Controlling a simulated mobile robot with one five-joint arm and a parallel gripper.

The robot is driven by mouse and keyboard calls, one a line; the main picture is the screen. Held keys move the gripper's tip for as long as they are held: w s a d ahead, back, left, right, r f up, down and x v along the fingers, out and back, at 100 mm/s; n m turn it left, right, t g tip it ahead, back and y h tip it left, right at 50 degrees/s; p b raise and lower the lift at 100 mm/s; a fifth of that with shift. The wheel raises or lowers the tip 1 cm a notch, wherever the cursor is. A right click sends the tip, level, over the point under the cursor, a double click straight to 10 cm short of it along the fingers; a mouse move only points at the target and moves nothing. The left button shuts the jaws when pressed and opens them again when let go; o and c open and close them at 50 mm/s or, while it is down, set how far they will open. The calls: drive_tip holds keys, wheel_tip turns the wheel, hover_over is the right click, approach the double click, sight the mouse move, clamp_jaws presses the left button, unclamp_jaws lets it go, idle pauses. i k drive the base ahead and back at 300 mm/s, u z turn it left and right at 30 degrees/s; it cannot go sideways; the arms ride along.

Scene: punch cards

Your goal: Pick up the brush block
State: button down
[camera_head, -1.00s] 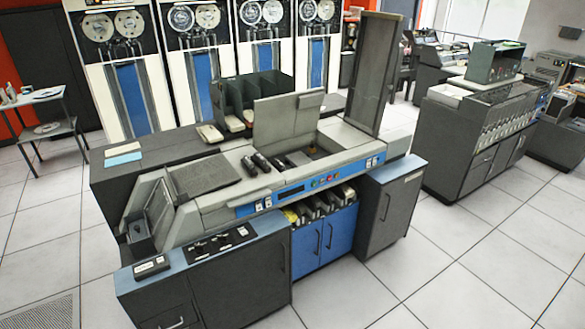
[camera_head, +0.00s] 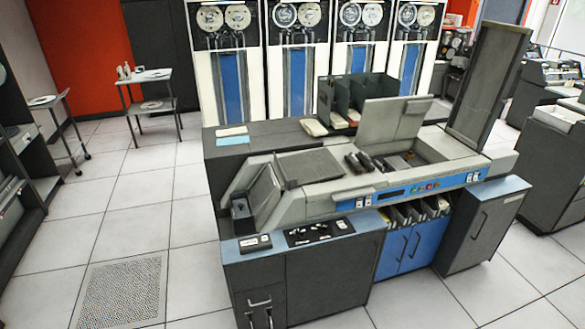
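I cannot tell for sure which thing is the brush block. Two small black ribbed blocks (camera_head: 360,162) lie side by side on top of the grey card machine (camera_head: 325,205), left of its raised cover. A small black box-shaped part (camera_head: 241,216) sits at the machine's left end. A small dark block with a light top (camera_head: 255,242) lies on the blue-edged front ledge. My gripper does not show clearly anywhere in the view.
A raised cover (camera_head: 392,122) and a tall upright panel (camera_head: 490,80) stand up from the machine. Cabinets fill the space below it. A small table (camera_head: 150,78) stands at the back left. The tiled floor at left is clear around a floor grate (camera_head: 120,292).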

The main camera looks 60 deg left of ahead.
sight(375, 163)
drive_tip(key=u, duration=1.7)
drive_tip(key=i, duration=1)
drive_tip(key=z, duration=1.6)
drive_tip(key=i, duration=3.65)
